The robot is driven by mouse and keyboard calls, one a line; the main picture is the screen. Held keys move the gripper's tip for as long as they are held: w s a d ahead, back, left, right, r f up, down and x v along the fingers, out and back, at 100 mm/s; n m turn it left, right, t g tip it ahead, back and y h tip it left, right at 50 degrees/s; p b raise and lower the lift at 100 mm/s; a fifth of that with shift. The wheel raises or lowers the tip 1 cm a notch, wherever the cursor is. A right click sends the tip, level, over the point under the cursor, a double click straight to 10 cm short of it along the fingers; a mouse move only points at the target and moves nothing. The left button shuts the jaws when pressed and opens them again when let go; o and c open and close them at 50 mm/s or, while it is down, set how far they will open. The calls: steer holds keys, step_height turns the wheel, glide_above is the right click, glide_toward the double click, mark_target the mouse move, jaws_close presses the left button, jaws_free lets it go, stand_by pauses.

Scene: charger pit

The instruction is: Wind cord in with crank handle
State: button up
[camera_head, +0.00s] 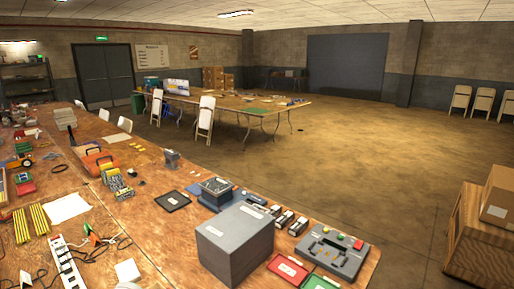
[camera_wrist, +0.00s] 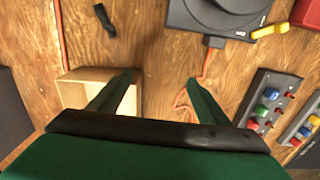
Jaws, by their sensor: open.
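In the wrist view a black device with a round raised top (camera_wrist: 215,14) sits at the top edge, partly cut off; it looks like the cord winder. A yellow handle (camera_wrist: 270,32) sticks out at its right side and looks like the crank handle. An orange cord (camera_wrist: 205,65) comes from under the device and lies loosely on the wood, partly hidden by my right finger. My gripper (camera_wrist: 160,80) is open and empty, its green fingers wide apart over the table below the device. I cannot make out the winder in the head view.
In the wrist view a pale wooden block (camera_wrist: 75,93) lies by the left finger, and a panel with coloured knobs (camera_wrist: 268,97) lies to the right. A black strip (camera_wrist: 105,20) lies at the upper left. The head view shows a crowded long table with a big grey box (camera_head: 235,243).

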step_height(320, 180, up, 8)
stand_by(1.1)
steer(key=shift+s, duration=0.1)
